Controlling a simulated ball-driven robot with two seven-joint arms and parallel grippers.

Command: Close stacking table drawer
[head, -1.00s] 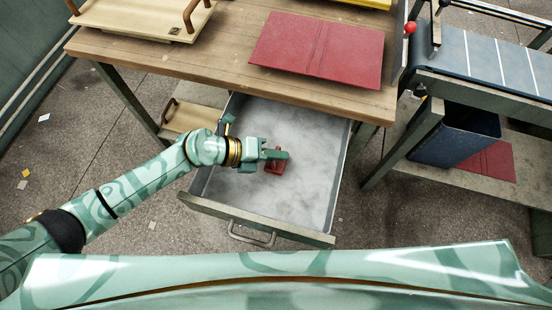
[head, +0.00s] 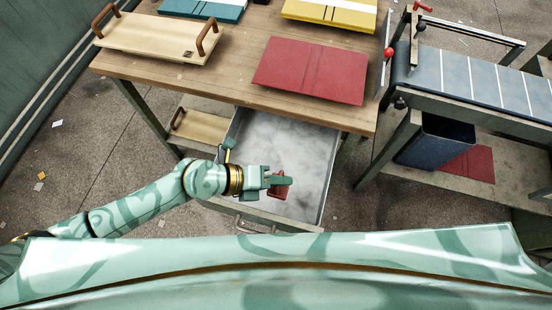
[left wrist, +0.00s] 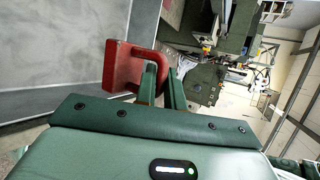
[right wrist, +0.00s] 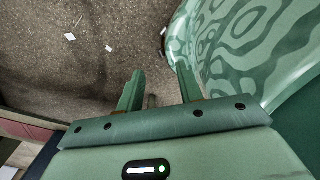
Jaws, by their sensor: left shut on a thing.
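The stacking table drawer (head: 300,150) stands pulled out under the wooden table (head: 110,66), showing its pale grey metal inside. Its front edge and metal handle (head: 250,224) lie near my body, partly hidden by it and by my left arm. My right gripper (right wrist: 160,75) is open and empty above the floor in the right wrist view, outside the head view.
A red folded board (head: 310,70), a wooden tray (head: 150,38), a teal board (head: 205,8) and a yellow board (head: 330,12) lie on the table. A conveyor (head: 470,75) stands at right, with a dark blue bin (head: 430,145) below it. A lower shelf holds another tray (head: 200,128).

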